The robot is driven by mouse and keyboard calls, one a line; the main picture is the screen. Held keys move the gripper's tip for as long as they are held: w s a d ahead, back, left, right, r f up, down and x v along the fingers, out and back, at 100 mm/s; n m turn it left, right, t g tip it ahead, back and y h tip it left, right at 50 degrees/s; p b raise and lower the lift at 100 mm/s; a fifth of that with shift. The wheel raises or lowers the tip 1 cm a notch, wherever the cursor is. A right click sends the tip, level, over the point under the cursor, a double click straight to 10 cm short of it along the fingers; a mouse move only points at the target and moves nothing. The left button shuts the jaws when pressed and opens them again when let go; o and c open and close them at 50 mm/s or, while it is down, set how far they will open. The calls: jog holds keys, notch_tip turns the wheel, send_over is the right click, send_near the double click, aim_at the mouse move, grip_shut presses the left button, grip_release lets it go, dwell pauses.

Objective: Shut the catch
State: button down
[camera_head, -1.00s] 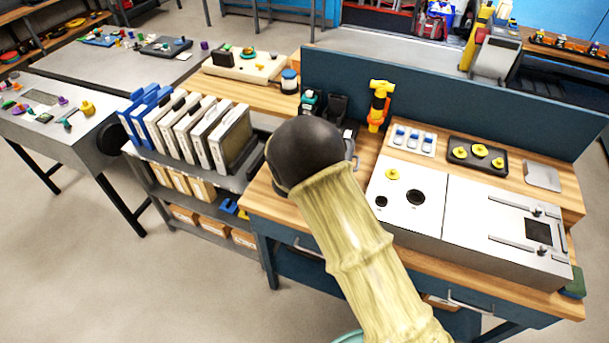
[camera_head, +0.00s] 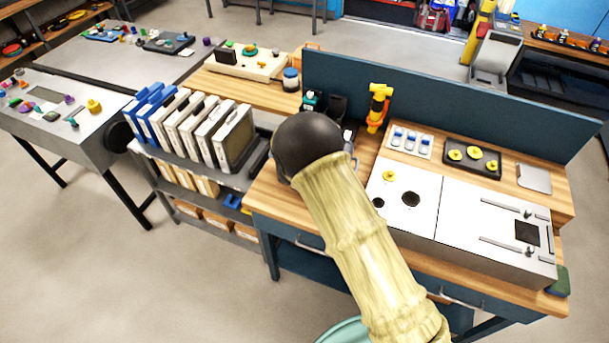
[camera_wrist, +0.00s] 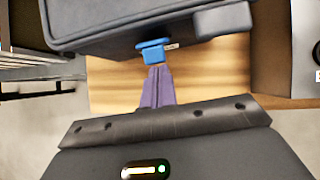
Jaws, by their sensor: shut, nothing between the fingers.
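In the wrist view a dark grey case (camera_wrist: 120,22) with rounded edges fills the top. A blue catch (camera_wrist: 153,49) sticks out from its lower edge. My gripper (camera_wrist: 157,70) shows as two narrow purple fingers, closed together and empty. Their tips are right at the lower end of the blue catch; I cannot tell whether they touch it. In the head view my arm hides the gripper and the catch.
A wooden-topped bench (camera_head: 275,205) carries a white panel box (camera_head: 470,222), a yellow-orange tool (camera_head: 377,108) and a tray with yellow knobs (camera_head: 472,158). A blue back panel (camera_head: 450,100) stands behind. A rack of upright cases (camera_head: 195,128) is to the left. Floor is open in front.

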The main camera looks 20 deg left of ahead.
jog(key=shift+r, duration=0.15)
jog(key=shift+r+p, duration=0.6)
jog(key=shift+r, duration=0.1)
jog(key=shift+f, duration=0.1)
